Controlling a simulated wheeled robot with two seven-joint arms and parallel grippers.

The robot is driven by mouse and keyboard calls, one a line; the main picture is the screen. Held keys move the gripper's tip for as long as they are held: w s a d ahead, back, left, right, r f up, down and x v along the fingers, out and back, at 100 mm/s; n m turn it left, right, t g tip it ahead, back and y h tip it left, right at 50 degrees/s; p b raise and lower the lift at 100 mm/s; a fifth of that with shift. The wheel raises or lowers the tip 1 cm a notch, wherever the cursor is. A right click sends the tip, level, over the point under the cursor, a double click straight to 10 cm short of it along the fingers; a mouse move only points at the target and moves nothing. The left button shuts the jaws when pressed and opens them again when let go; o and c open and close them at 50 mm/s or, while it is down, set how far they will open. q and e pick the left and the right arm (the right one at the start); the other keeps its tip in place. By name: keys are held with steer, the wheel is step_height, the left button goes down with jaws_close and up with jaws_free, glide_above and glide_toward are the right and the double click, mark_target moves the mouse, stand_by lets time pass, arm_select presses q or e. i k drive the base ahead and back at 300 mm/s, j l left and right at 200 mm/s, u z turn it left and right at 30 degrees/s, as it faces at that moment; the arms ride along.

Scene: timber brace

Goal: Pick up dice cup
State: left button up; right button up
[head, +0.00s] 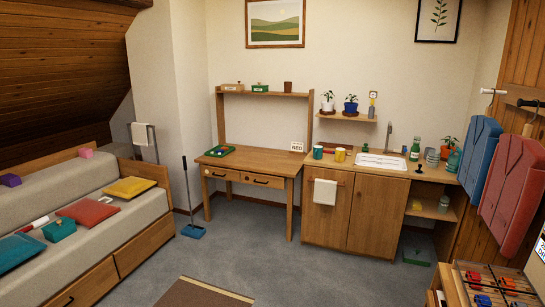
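A small dark brown cup (288,87) stands upright on the right part of the shelf above the desk (263,162); it looks like the dice cup, though it is small and far off. A teal mug (318,152) and a yellow mug (340,155) stand on the cabinet counter to the right. Neither of my grippers shows in the head view, so their state is hidden.
A green box (260,88) and a brown box (232,87) share the shelf. A grey daybed (60,215) lines the left side, with a blue dustpan (193,231) near it. A rug (200,293) lies in front. The grey floor before the desk is clear.

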mark_target(287, 84)
steer(key=i, duration=3.5)
steer(key=i+l, duration=0.1)
steer(key=i, duration=1.65)
steer(key=j+u, duration=0.05)
steer(key=j, duration=0.05)
